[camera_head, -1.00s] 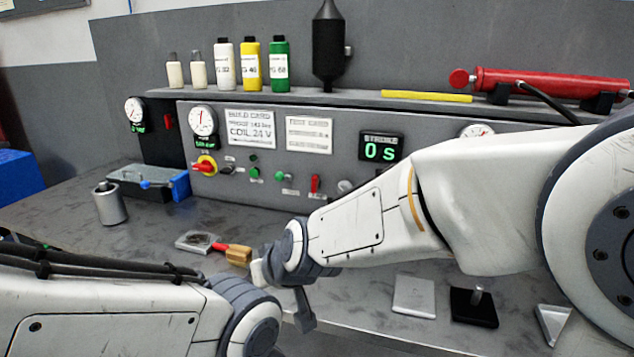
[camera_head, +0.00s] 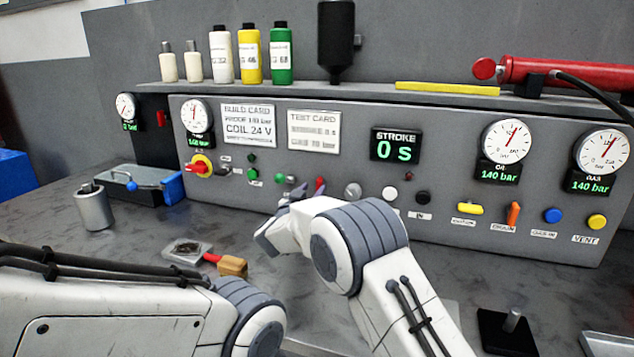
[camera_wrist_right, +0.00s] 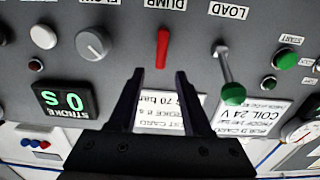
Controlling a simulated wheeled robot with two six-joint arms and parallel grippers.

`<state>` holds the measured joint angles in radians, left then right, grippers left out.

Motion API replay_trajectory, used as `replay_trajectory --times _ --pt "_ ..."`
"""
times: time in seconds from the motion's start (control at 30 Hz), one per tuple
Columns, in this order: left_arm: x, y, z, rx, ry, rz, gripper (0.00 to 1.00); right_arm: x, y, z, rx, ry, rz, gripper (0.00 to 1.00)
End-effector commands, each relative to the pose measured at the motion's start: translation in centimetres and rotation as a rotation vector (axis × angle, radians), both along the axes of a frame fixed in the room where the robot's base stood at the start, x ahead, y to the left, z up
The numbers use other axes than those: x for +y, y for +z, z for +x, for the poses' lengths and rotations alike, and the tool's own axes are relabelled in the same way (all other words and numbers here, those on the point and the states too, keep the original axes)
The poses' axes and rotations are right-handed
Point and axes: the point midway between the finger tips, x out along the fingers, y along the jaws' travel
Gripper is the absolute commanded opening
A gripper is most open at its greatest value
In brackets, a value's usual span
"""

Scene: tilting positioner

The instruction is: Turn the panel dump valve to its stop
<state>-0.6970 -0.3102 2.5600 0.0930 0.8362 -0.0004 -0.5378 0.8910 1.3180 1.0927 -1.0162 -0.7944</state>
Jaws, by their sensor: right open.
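The panel dump valve has a red handle (camera_wrist_right: 162,48) under the DUMP label, upside down in the right wrist view, where it lies along the picture's vertical. In the head view its red tip (camera_head: 320,184) shows just above my right wrist, which hides the rest. My right gripper (camera_wrist_right: 160,74) is open and empty. Its two dark fingertips point at the panel, with the red handle ahead of them, centred between them and apart from them. My left arm enters at the lower left of the head view, but its gripper is not in sight.
A green-tipped LOAD lever (camera_wrist_right: 232,93) sticks out close beside the fingers. A grey FLOW knob (camera_wrist_right: 92,44) is on the other side. The stroke display (camera_head: 396,146) reads 0 s.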

Motion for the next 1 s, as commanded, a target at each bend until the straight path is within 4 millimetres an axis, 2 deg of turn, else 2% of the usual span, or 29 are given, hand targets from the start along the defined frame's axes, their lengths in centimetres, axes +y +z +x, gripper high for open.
replay_trajectory --times 0.1,0.3,0.73,0.8,0.87,1.0 --pt "0.0 0.6 0.0 0.000 0.000 0.000 0.50 -0.7 0.1 2.1 0.000 -0.002 0.001 0.49" --pt "0.0 0.9 0.0 0.000 0.000 0.000 0.50 -1.2 0.0 4.2 0.001 0.003 0.000 0.49" --pt "0.0 1.0 0.0 0.000 0.000 0.000 0.50 -1.4 0.0 5.0 0.000 0.003 0.000 0.49" --pt "0.0 1.0 0.0 0.000 0.000 0.000 0.50 -1.4 0.0 5.0 0.000 0.003 0.000 0.22" --pt "0.0 1.0 0.0 0.000 0.000 0.000 0.50 -1.4 0.0 5.0 0.000 0.003 0.001 0.00" --pt "0.0 1.0 0.0 0.000 0.000 0.000 0.50 -1.4 0.0 4.9 0.000 0.004 0.001 0.00"
